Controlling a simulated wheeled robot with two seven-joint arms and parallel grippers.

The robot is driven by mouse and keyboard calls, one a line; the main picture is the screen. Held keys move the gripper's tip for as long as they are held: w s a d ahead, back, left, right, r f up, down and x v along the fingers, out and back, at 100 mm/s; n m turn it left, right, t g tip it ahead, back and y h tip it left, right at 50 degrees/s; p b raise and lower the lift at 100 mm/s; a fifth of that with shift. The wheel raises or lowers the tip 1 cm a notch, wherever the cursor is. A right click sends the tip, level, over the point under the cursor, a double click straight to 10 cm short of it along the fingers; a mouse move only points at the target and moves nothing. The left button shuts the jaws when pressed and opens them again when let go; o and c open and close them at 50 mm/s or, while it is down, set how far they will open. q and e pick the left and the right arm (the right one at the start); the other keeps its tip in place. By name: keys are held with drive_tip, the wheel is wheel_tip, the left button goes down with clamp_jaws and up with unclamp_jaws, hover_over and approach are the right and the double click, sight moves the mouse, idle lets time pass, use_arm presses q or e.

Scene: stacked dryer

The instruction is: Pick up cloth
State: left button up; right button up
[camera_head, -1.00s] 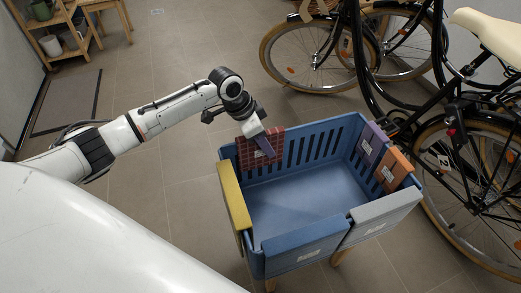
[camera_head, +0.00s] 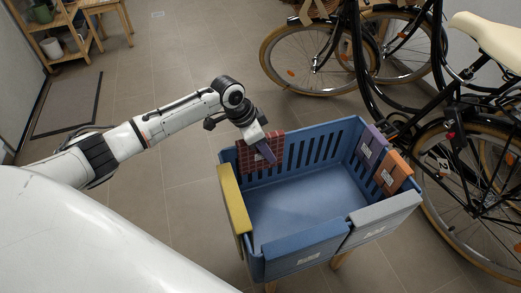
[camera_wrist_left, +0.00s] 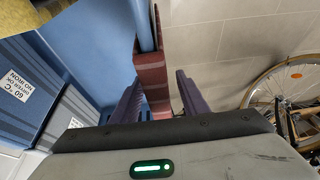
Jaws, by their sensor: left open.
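A red plaid cloth (camera_head: 247,158) with a white label hangs over the far-left rim of a blue slatted crate (camera_head: 300,205). More folded cloths hang over the rim: yellow (camera_head: 234,198), purple (camera_head: 371,147), orange (camera_head: 393,172), grey (camera_head: 380,217) and blue (camera_head: 305,248). My left gripper (camera_head: 265,151) is at the red cloth. In the left wrist view its open purple fingers (camera_wrist_left: 160,97) stand on either side of the red cloth (camera_wrist_left: 152,75) and the crate wall; a gap shows on the right-hand side. My right gripper is not in view.
The crate stands on wooden legs and its inside looks empty. Black bicycles (camera_head: 455,130) stand close behind and to its right. A wooden shelf (camera_head: 65,30) and a mat (camera_head: 68,103) are at the far left. Tiled floor left of the crate is clear.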

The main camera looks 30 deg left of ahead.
use_arm(q)
clamp_jaws()
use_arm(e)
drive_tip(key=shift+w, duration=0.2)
